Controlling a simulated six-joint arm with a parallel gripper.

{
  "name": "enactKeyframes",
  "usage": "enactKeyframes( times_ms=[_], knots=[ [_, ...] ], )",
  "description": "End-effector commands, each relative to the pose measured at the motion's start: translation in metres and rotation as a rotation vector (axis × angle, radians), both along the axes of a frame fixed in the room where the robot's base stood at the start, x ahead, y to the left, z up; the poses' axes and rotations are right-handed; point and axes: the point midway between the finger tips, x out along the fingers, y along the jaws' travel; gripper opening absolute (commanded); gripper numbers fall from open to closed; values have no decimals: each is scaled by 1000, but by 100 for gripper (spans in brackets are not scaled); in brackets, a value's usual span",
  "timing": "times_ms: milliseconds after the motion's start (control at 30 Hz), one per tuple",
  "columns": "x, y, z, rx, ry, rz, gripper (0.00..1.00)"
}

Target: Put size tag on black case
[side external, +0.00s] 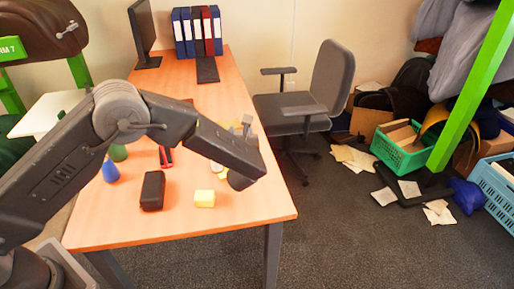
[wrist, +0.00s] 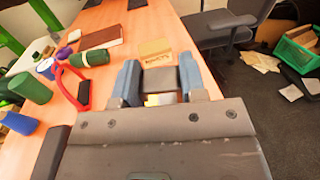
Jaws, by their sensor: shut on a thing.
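The black case (side external: 152,190) lies on the table near its front edge, left of a yellow block. In the wrist view a dark shape at the lower left (wrist: 50,152) looks like the same case. My gripper (wrist: 160,77) points over the table, its blue fingers closed on a flat dark grey-brown piece, which I take to be the size tag (wrist: 161,79). Any marking on it is not readable. In the side view my gripper (side external: 245,124) is above the table's right side, apart from the case; the held piece is hard to make out there.
The yellow block (side external: 204,198) stands right of the case. A red-and-black item (wrist: 82,86), green roll (wrist: 92,56), blue cup (side external: 110,172) and tan box (wrist: 155,49) are also on the table. An office chair (side external: 320,90) stands beside it. The front right tabletop is bare.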

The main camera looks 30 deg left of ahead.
Motion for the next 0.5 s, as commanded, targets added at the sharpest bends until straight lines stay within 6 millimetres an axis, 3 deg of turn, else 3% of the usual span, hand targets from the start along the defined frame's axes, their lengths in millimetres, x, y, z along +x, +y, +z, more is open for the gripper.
enactKeyframes(
  times_ms=[200, 500],
  knots=[
    [-12, 38, 24, 0, -1, 2, 0],
    [-19, 57, 35, -1, -1, 3, 0]
  ],
)
